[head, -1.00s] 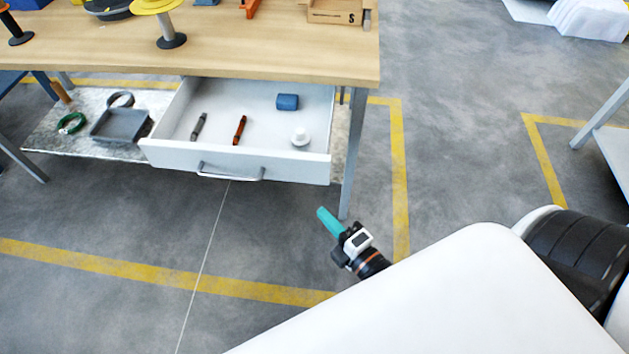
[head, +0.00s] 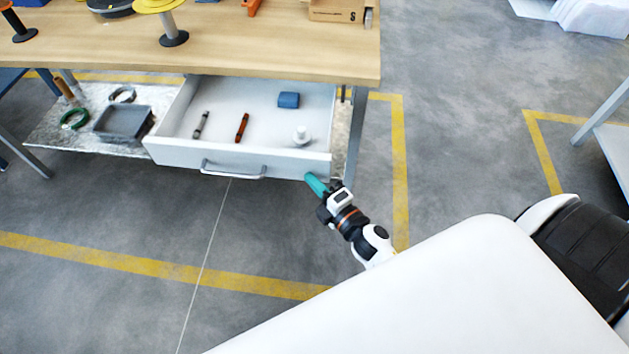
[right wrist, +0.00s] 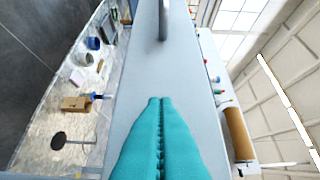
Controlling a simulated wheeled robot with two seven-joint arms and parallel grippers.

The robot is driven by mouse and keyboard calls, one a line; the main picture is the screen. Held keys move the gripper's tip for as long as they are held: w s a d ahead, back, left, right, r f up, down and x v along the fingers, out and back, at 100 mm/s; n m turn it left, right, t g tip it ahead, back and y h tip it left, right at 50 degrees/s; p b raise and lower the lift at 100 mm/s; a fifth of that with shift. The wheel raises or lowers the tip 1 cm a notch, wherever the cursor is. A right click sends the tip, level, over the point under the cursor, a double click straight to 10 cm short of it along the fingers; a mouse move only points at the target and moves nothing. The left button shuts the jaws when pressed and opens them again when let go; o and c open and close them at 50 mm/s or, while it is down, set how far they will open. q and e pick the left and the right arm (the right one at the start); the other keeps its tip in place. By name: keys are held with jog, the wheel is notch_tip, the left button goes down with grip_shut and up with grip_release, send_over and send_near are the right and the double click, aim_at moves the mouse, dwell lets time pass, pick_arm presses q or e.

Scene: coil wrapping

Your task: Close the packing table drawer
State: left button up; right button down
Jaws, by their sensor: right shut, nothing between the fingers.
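The packing table drawer (head: 180,153) is pulled out below the tabletop. Its front carries a grey bar handle (head: 233,172), which also shows at the top of the right wrist view (right wrist: 164,20). Inside lie a blue block (head: 288,100), a dark grey marker (head: 201,125), an orange marker (head: 242,128) and a white round item (head: 302,134). My right gripper (head: 315,184), with teal fingers, is shut and empty at the lower right corner of the drawer front. In the right wrist view its fingertips (right wrist: 160,99) point at the white front; I cannot tell if they touch. My left gripper is not in view.
The wooden tabletop (head: 270,50) holds spools and a cardboard box (head: 336,10). A lower shelf (head: 75,139) bears a grey tray (head: 122,123) and a green ring (head: 75,118). A table leg (head: 354,135) stands right of the drawer. The floor in front is open.

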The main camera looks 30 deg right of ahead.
aim_at(327, 111)
jog(key=shift+w, duration=0.1)
